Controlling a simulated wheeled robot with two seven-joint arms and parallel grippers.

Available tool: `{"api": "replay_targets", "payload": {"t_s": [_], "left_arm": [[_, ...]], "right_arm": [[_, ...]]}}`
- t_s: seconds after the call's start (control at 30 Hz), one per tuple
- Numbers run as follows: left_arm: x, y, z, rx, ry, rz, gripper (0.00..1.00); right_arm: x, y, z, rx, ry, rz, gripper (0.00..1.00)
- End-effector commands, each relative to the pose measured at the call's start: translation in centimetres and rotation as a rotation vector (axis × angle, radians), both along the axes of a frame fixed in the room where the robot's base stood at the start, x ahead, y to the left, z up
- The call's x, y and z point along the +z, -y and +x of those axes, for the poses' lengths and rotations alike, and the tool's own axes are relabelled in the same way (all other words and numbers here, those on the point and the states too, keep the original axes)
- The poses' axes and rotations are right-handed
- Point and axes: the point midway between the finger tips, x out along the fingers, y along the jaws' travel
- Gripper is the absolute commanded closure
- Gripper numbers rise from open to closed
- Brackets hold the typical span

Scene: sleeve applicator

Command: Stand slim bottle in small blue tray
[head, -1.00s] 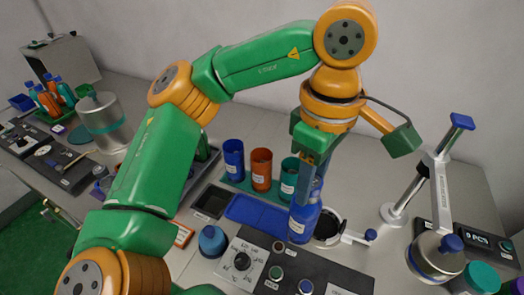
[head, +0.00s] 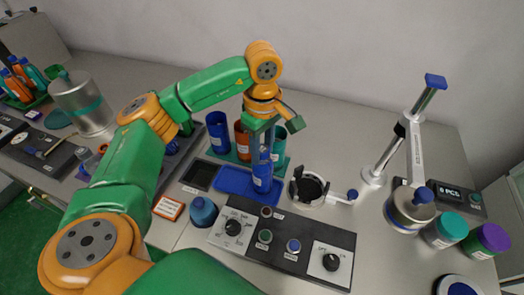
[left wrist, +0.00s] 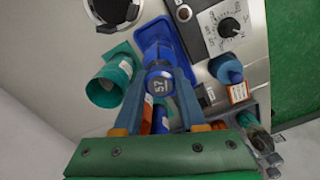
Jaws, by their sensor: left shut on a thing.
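The slim bottle (head: 262,178) is blue with a white label and looks upright. My left gripper (head: 262,158) is shut on its upper part. The bottle's lower end is over the right part of the small blue tray (head: 232,179); I cannot tell whether it touches the tray floor. In the left wrist view the bottle's cap (left wrist: 159,83) is between the fingers of my left gripper (left wrist: 160,108), and the blue tray (left wrist: 157,30) is behind it. The bottle and gripper hide part of the tray. My right gripper is not in view.
Blue (head: 217,130), orange and teal cups stand just behind the tray. A round holder (head: 309,187) is to its right. A control panel (head: 285,243) and a round blue bottle (head: 203,211) are in front. A tall stand (head: 374,177) is farther right.

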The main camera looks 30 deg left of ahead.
Motion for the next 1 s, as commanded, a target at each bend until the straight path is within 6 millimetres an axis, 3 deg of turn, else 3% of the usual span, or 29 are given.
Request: {"api": "replay_targets", "payload": {"t_s": [0.1, 0.43, 0.47, 0.53, 0.83, 1.0], "left_arm": [[-1.3, 0.0, -0.1, 0.000, 0.000, 0.001, 1.00], [-1.8, 0.0, -0.1, 0.000, 0.002, 0.000, 1.00], [-1.7, 0.0, -0.1, 0.000, 0.002, 0.000, 0.52], [-1.6, 0.0, -0.1, 0.000, 0.002, 0.000, 0.33], [-1.5, 0.0, -0.1, 0.000, 0.002, -0.001, 0.30], [0.6, 0.1, 0.1, 0.000, 0.008, -0.002, 0.30]], "right_arm": [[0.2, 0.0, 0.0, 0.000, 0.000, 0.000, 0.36], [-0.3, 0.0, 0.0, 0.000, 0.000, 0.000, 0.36], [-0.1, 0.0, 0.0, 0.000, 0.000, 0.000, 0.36], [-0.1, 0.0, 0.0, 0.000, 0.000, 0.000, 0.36], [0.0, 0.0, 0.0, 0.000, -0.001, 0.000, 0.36], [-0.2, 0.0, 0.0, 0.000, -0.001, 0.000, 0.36]]}}
